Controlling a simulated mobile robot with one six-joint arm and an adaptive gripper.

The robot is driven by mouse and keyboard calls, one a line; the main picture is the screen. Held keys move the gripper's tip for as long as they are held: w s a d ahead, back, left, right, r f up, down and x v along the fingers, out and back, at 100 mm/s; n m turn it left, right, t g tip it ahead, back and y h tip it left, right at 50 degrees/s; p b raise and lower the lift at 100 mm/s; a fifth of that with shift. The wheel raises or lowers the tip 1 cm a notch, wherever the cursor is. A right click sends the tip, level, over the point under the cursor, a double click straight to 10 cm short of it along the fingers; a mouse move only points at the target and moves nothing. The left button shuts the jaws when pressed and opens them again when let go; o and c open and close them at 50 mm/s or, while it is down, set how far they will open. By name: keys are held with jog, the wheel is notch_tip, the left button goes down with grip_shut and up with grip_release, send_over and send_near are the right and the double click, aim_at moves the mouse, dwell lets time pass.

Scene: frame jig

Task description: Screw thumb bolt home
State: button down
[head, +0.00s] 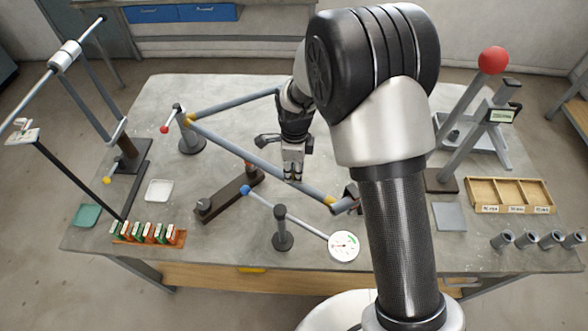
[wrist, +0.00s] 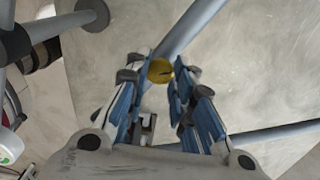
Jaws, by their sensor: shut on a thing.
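My gripper (head: 293,180) is low over the long grey frame tube (head: 241,153) at the middle of the bench. In the wrist view the blue-padded fingers of my gripper (wrist: 159,84) are closed around a small yellow round piece with a dark mark, which looks like the thumb bolt head (wrist: 159,70). A grey tube (wrist: 190,28) runs up and away behind it. In the head view the bolt is hidden by my gripper, so I cannot tell how deep it sits. Yellow bands show on the frame at the upper left corner (head: 190,118) and the lower right (head: 329,200).
A dial gauge (head: 344,246) on a stand is just in front. A dark brown bar (head: 229,195) lies left of my gripper. A wooden three-part bin (head: 510,180) and a red-knobbed lever (head: 492,60) are at right. Free bench surface lies behind the frame.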

jog(key=shift+w+r, duration=0.15)
jog(key=c, duration=1.8)
grip_release()
jog(key=o, duration=0.5)
jog(key=r, duration=1.2)
jog(key=shift+s, duration=0.2)
jog(key=shift+c, duration=0.2)
